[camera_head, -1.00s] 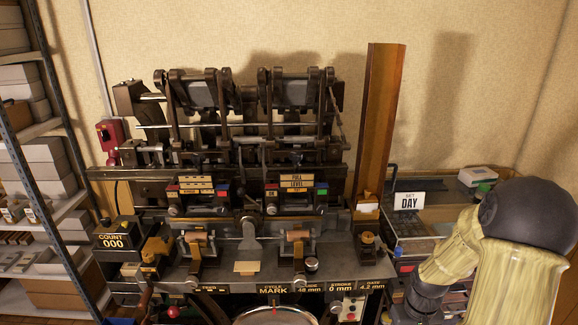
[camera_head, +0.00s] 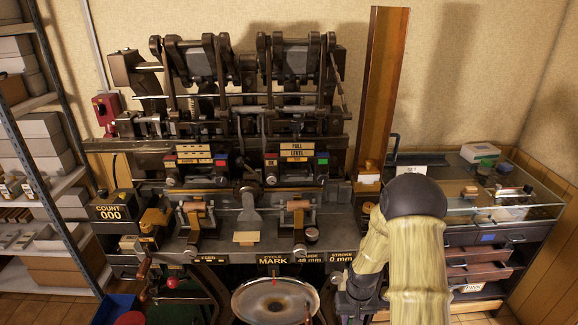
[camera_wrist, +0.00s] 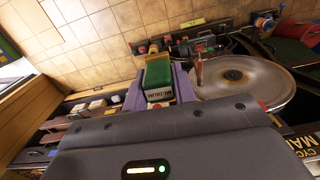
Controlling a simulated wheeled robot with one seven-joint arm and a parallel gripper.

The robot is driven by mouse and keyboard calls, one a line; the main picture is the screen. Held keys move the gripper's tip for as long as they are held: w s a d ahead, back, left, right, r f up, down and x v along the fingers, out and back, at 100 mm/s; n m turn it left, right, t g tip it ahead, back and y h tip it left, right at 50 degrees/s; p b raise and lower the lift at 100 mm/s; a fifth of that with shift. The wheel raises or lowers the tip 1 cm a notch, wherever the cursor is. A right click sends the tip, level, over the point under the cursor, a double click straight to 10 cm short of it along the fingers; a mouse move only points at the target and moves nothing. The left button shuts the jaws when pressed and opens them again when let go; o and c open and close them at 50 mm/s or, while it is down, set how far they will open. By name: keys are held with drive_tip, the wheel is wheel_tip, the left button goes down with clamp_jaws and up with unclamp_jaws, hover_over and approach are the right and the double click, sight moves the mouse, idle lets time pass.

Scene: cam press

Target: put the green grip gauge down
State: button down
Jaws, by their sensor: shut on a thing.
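In the head view my arm reaches down at the right of the press, and the gripper and gauge are hidden there.
The cam press (camera_head: 250,150) fills the middle, with a round metal dish (camera_head: 275,300) at its front; the dish also shows beside the gauge in the wrist view (camera_wrist: 245,85). A glass-topped drawer cabinet (camera_head: 520,212) stands at right, its top partly clear. Shelves (camera_head: 62,185) stand left.

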drive_tip(key=a+f, duration=0.2)
drive_tip(key=f, duration=0.2)
drive_tip(key=shift+w+a+f+b, duration=0.1)
drive_tip(key=shift+w+a+b, duration=0.2)
drive_tip(key=shift+a, duration=0.1)
drive_tip(key=shift+f, duration=0.1)
drive_tip(key=s+f, duration=0.4)
drive_tip(key=f, duration=1)
drive_tip(key=shift+f, duration=0.4)
